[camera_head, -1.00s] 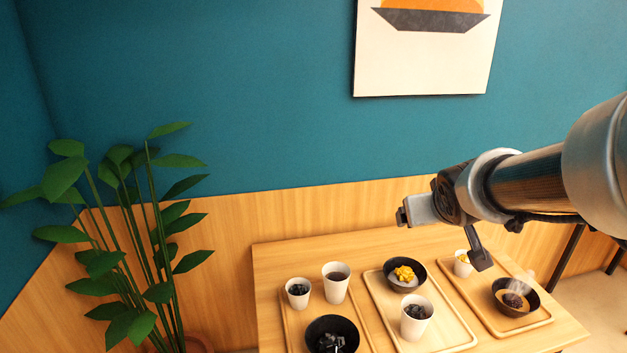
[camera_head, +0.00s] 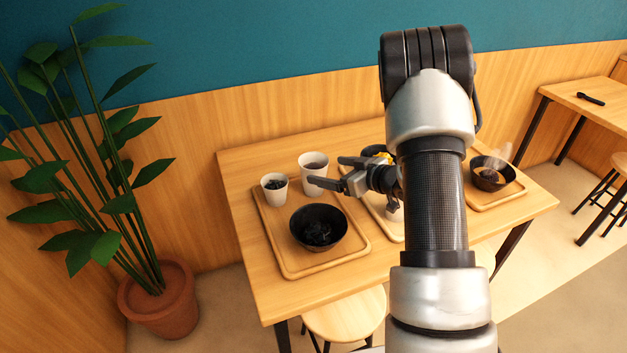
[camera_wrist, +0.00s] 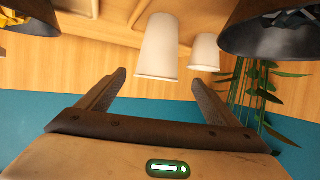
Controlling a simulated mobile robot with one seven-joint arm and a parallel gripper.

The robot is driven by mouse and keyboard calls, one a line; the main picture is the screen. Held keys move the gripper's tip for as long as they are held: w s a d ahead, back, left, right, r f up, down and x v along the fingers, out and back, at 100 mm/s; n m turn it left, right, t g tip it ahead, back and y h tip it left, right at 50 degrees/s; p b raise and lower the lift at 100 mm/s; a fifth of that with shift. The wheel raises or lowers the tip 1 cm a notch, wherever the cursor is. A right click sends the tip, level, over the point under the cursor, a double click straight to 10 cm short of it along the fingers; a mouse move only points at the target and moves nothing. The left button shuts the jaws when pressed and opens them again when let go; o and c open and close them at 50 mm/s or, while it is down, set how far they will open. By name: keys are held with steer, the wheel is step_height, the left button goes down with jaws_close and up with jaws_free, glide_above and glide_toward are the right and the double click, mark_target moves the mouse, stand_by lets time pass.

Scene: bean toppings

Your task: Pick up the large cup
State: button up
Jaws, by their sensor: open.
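A black bowl (camera_head: 318,228) with dark contents sits on the left wooden tray (camera_head: 345,255), in front of the cups. My arm hides much of the middle tray (camera_head: 385,222). A steaming bowl (camera_head: 490,176) stands on the right tray. A potted plant (camera_head: 158,297) stands at left.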

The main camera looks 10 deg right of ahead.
mark_target(306, 166)
steer(key=b+x, duration=0.1)
steer(key=x, duration=0.7)
steer(key=b+x, duration=0.1)
steer(key=x, duration=0.3)
steer(key=shift+d+f, duration=0.25)
steer(key=shift+f, duration=0.1)
steer(key=shift+w+a, duration=0.1)
steer(key=shift+w, duration=0.15)
steer(key=c, duration=1.4)
